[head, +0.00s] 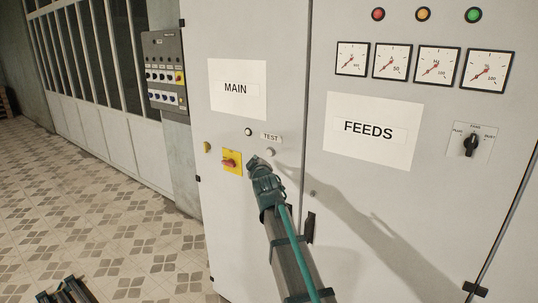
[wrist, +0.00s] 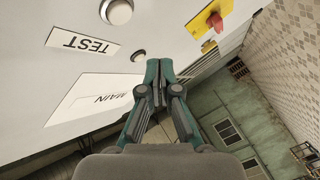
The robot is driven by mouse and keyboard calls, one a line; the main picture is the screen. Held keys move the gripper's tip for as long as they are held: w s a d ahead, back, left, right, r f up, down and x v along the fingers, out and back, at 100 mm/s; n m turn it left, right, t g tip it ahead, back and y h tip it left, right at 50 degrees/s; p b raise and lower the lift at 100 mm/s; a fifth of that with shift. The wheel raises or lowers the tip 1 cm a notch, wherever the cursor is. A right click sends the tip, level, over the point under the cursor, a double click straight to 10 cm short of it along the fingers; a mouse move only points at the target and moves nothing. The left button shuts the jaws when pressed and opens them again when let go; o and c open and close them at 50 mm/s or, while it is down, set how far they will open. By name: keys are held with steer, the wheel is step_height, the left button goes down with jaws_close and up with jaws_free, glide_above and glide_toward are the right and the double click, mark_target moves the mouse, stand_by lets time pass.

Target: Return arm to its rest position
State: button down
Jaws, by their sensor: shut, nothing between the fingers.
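My gripper (head: 254,160) is shut and empty. In the head view it stands in front of the MAIN cabinet door (head: 235,200), just right of the yellow plate with a red rotary switch (head: 231,162) and below the TEST label (head: 271,137). My arm reaches up to it from the bottom of the picture. In the wrist view the closed fingers (wrist: 157,68) point towards the cabinet, with the TEST label (wrist: 83,43) upside down to their left. A round button (wrist: 117,12) shows above that label. I cannot tell the exact gap between fingertips and door.
The FEEDS door (head: 400,220) fills the right, with gauges, lamps and a black selector knob (head: 471,145). A dark switch panel (head: 165,72) hangs on the wall at left. The tiled floor (head: 110,220) at left is largely clear.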

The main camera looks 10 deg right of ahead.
stand_by(0.3)
steer(key=s+f+m+g, duration=0.35)
steer(key=s+f, duration=0.45)
steer(key=f, duration=0.8)
steer(key=s+d+f+m+g, duration=0.15)
steer(key=s+f+g, duration=0.35)
steer(key=s+f, duration=0.7)
steer(key=s+f+m+g, duration=0.3)
steer(key=s+f+g, duration=0.2)
steer(key=f, duration=1.4)
steer(key=s+f+g, duration=0.3)
steer(key=s+f, duration=0.4)
steer(key=s, duration=0.7)
steer(key=s+f+m+g, duration=0.1)
steer(key=s+f+g, duration=0.3)
steer(key=s, duration=1.1)
steer(key=s+f+g+b, duration=0.1)
steer(key=s+f+g, duration=0.2)
steer(key=s+f, duration=0.8)
steer(key=s, duration=0.3)
steer(key=shift+s+a+y, duration=0.15)
steer(key=shift+s+y, duration=0.05)
steer(key=shift+y, duration=0.1)
steer(key=shift+g, duration=0.25)
